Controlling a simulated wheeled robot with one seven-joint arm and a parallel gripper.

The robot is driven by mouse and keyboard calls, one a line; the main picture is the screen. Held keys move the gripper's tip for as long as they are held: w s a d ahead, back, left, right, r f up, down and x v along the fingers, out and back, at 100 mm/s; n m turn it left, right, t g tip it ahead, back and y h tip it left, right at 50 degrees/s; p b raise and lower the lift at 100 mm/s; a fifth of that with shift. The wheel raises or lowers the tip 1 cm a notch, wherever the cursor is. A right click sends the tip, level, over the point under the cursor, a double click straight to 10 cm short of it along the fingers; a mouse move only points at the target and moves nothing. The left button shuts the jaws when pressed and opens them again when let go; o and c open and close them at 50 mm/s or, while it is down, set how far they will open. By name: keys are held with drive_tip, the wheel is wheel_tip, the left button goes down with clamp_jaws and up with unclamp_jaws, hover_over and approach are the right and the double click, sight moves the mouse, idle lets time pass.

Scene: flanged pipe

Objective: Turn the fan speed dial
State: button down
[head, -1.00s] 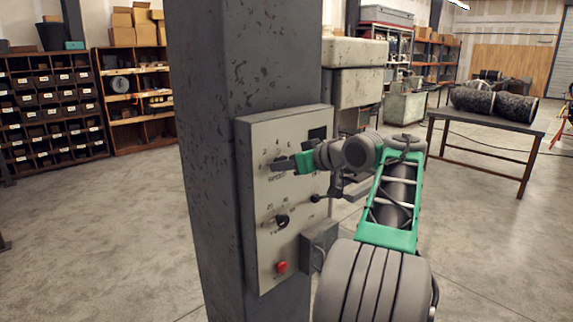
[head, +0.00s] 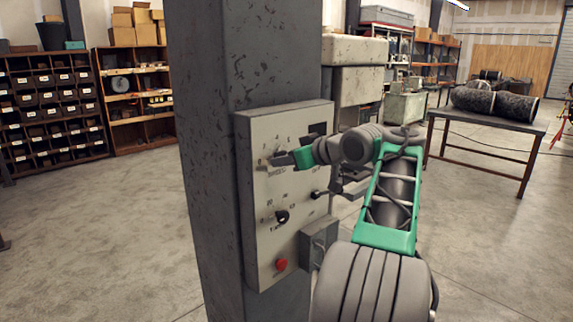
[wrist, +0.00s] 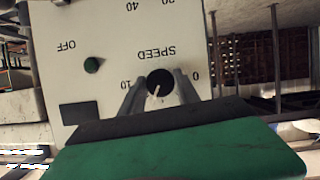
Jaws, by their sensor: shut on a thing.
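The fan speed dial (wrist: 159,83) is a round black knob with a pale pointer line, beside the word SPEED, upside down in the wrist view. It sits at the top left of the pale control panel (head: 252,205), where my gripper mostly hides it in the head view. My gripper (wrist: 159,90) has one finger on each side of the dial and is shut on it. My gripper also shows at the panel in the head view (head: 275,160). The pointer line slants slightly from straight in the wrist view.
Below are a second black dial (head: 282,217) and a red button (head: 281,265). A small black switch (head: 316,194) and a grey box (head: 317,243) are at the panel's right. The panel is fixed on a dark steel column (head: 210,150). Open floor lies left.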

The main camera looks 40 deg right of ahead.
drive_tip(key=shift+a+f+n+t+h+b, duration=0.15)
drive_tip(key=shift+n+t+h+b, duration=0.85)
drive_tip(key=shift+n+b, duration=3.5)
drive_tip(key=shift+d+f+n+t+h+b, duration=0.1)
drive_tip(key=shift+n+t+h+b, duration=1.5)
drive_tip(key=shift+b, duration=5.1)
drive_tip(key=shift+a+f+n+t+h+b, duration=0.15)
drive_tip(key=shift+n+t+h+b, duration=0.25)
drive_tip(key=shift+n+b, duration=4.35)
drive_tip(key=shift+m+b, duration=0.65)
drive_tip(key=shift+b, duration=0.25)
drive_tip(key=c, duration=0.9)
unclamp_jaws()
